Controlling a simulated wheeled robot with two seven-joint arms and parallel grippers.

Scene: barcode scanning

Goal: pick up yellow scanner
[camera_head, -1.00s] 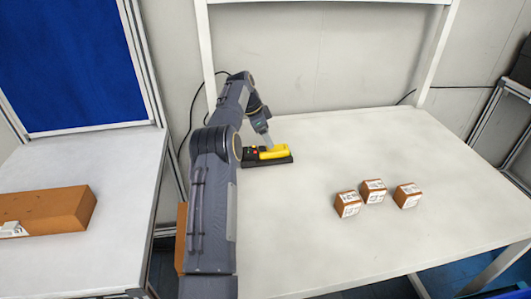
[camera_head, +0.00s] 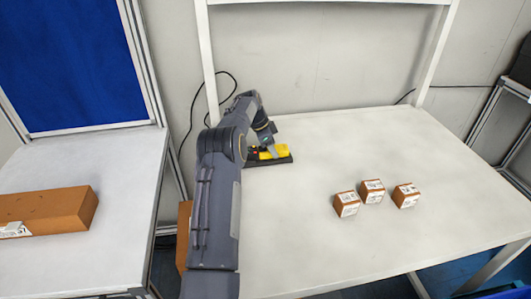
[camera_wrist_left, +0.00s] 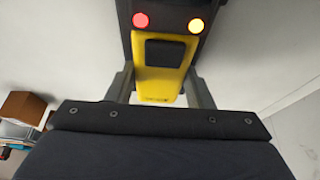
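The yellow scanner (camera_head: 281,150) lies on its black base (camera_head: 284,161) at the back left of the white table. In the left wrist view, the scanner (camera_wrist_left: 158,83) points lengthwise toward my gripper, with a black patch on top. The base (camera_wrist_left: 168,18) has a red and an orange light. My left gripper (camera_wrist_left: 160,72) is open, with one finger on each side of the scanner's near end. I cannot tell whether the fingers touch it. In the head view, my left gripper (camera_head: 271,150) is at the scanner and partly hides it. My right gripper is not in view.
Three small brown boxes with white labels, the middle one (camera_head: 372,191) slightly behind the others, sit right of centre on the table (camera_head: 330,245). A larger brown box (camera_head: 50,211) lies on the left side table. A black cable runs behind my left arm. The table's middle is clear.

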